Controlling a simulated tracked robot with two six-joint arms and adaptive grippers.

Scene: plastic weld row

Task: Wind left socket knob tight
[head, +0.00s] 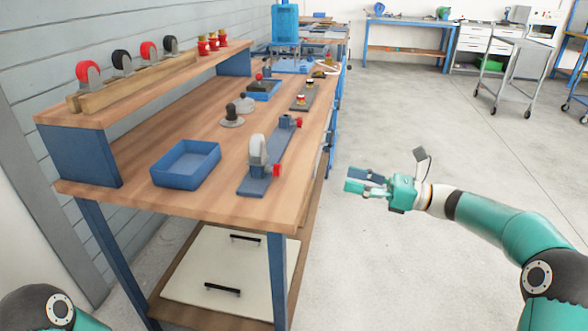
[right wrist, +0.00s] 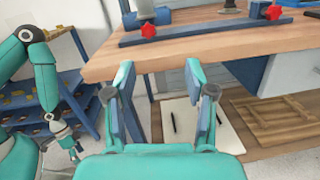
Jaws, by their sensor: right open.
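A blue-grey fixture bar (head: 256,187) lies along the right edge of the wooden bench. A red knob (head: 277,169) sits on its near socket, beside an upright pale grey wheel-like part (head: 257,155). A second red knob (head: 299,123) sits on the far socket. In the right wrist view the near knob (right wrist: 148,30) is at left and the far knob (right wrist: 273,12) at right. My right gripper (head: 357,181) is open and empty, off the bench edge to the right of the knobs, touching neither. My left gripper (right wrist: 72,146) hangs low at left in the right wrist view, small and unclear.
A raised shelf (head: 150,88) holds several wheels. A lower shelf with a pale panel (head: 225,270) is beneath. Open floor lies to the right.

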